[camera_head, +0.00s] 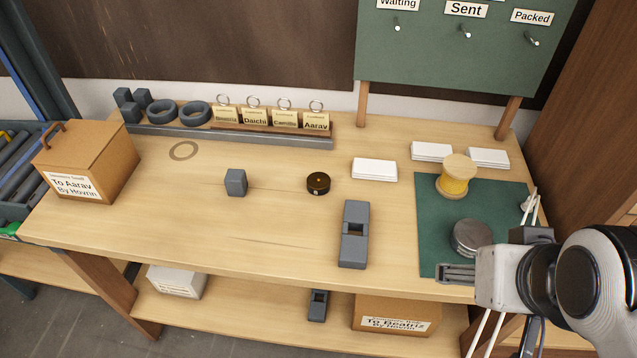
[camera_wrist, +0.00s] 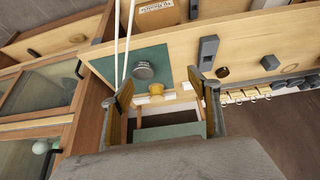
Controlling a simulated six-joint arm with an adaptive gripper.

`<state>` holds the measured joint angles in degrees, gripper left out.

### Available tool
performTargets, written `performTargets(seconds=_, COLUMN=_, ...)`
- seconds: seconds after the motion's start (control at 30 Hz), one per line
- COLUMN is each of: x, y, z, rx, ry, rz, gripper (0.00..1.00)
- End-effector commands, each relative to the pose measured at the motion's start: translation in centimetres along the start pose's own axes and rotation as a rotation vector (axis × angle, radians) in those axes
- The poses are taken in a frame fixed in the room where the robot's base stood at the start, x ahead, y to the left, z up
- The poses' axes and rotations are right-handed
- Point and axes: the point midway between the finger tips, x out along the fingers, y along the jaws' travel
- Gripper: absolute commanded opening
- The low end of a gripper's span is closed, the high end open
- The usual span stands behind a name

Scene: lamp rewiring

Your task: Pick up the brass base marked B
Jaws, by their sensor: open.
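I cannot read a letter B on anything. A small dark round piece with a brass-coloured spot on top (camera_head: 318,183) lies alone mid-table; it also shows as a small dark disc in the wrist view (camera_wrist: 222,72). A grey round metal piece (camera_head: 472,237), like stacked discs, sits on the green mat (camera_head: 432,205); the wrist view shows it too (camera_wrist: 143,70). Which is the brass base is unclear. My gripper (camera_head: 457,273) is at the table's front right, near the grey round piece and well right of the dark one. In the wrist view its fingers (camera_wrist: 160,88) are apart and empty.
A slotted grey block (camera_head: 354,245) stands between the dark piece and the mat. A small grey block (camera_head: 236,183) is left. A yellow spool (camera_head: 456,176) stands on the mat's back edge. A carton (camera_head: 110,165) is far left; a tag rack (camera_head: 270,128) is behind.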

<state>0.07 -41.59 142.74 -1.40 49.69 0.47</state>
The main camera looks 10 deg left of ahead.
Motion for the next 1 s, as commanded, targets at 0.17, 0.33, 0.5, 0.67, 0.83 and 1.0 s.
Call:
performTargets(seconds=0.17, x=1.0, y=1.3, z=-2.8, rx=-0.022, ry=0.038, rz=0.048, gripper=0.61)
performTargets(seconds=0.33, x=2.4, y=2.8, z=-6.9, rx=-0.063, ry=0.099, rz=0.103, gripper=0.61)
performTargets(seconds=0.5, x=3.9, y=3.8, z=-11.1, rx=-0.117, ry=0.165, rz=0.145, gripper=0.61)
performTargets(seconds=0.67, x=5.5, y=4.2, z=-14.9, rx=-0.176, ry=0.226, rz=0.168, gripper=0.61)
performTargets(seconds=0.83, x=7.5, y=4.1, z=-18.6, rx=-0.245, ry=0.289, rz=0.174, gripper=0.61)
performTargets(seconds=1.0, x=9.7, y=3.4, z=-22.0, rx=-0.319, ry=0.348, rz=0.160, gripper=0.61)
